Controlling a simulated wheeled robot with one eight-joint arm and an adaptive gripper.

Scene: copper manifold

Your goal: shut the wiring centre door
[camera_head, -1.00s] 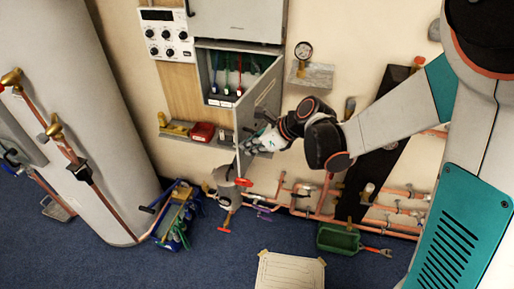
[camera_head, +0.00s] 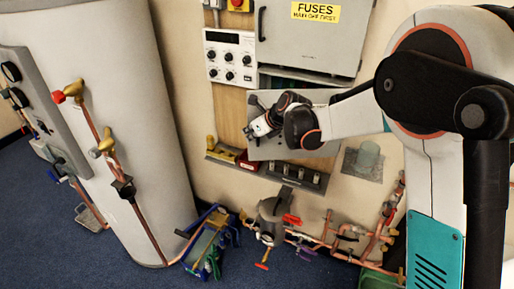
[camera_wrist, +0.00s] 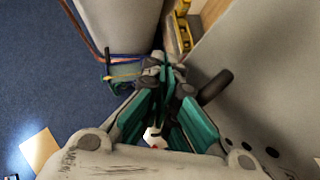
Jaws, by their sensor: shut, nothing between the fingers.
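The wiring centre door (camera_head: 268,151) is a plain grey panel on the wall below the fuse box. It now lies nearly flat across the wiring centre, and the wires behind it are hidden. A dark greenish strip (camera_head: 290,83) shows above its top edge; I cannot tell whether the door is fully shut. My gripper (camera_head: 249,132) is in front of the door's left part, with its fingers shut and empty. In the wrist view my gripper (camera_wrist: 166,66) has its teal fingers together beside a broad grey surface (camera_wrist: 265,70), likely the door, with a black handle (camera_wrist: 215,88). Contact is unclear.
The grey fuse box (camera_head: 310,45) hangs above, with a knobbed control panel (camera_head: 230,57) to its left. A shelf with yellow and red items (camera_head: 230,155) sits below left. A large grey tank (camera_head: 120,110) stands at left. Copper pipes (camera_head: 345,238) run low along the wall.

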